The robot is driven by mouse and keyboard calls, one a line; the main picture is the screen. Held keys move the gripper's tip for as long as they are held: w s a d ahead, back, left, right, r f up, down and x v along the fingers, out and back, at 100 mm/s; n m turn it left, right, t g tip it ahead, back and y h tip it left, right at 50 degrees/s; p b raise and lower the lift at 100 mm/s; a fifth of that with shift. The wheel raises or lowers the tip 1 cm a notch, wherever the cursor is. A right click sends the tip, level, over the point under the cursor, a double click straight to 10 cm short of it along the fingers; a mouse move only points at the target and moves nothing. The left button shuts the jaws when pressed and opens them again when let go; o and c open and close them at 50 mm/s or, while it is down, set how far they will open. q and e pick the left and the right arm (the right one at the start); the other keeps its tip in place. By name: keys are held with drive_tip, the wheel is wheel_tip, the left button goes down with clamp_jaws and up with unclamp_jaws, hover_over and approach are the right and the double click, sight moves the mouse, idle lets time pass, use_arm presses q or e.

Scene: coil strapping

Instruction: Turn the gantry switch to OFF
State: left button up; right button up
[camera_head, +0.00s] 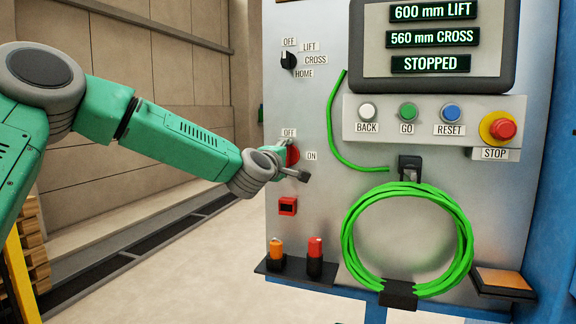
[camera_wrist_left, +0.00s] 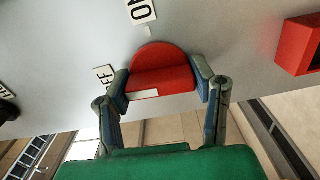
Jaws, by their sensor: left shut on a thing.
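The gantry switch is a red rotary knob (camera_head: 293,155) on the grey panel, with an OFF label (camera_head: 289,133) above it and an ON label (camera_head: 311,155) to its right. My left gripper (camera_head: 286,163) reaches it from the left and covers part of it. In the left wrist view, the two fingers of my left gripper (camera_wrist_left: 162,90) are closed on opposite sides of the red knob (camera_wrist_left: 160,72). A pale mark shows on the knob's near face; I cannot tell exactly which label it faces. My right gripper is not in view.
Above is a black selector (camera_head: 288,60) marked OFF, LIFT, CROSS and HOME. A red box (camera_head: 288,206) sits below the knob. A green strap coil (camera_head: 347,240) hangs to the right. The screen (camera_head: 430,64) reads STOPPED. Open floor lies left of the panel.

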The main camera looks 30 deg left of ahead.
use_arm(q)
drive_tip(key=shift+a+f+n, duration=0.1)
drive_tip(key=shift+f+n, duration=0.2)
drive_tip(key=shift+n, duration=0.1)
drive_tip(key=o, duration=1.2)
drive_tip(key=shift+c, duration=0.2)
drive_tip(key=shift+s+a, duration=0.1)
drive_tip(key=shift+a, duration=0.05)
drive_tip(key=shift+r, duration=0.1)
drive_tip(key=shift+s, duration=0.1)
drive_tip(key=v, duration=1.1)
drive_tip(key=shift+s, duration=0.35)
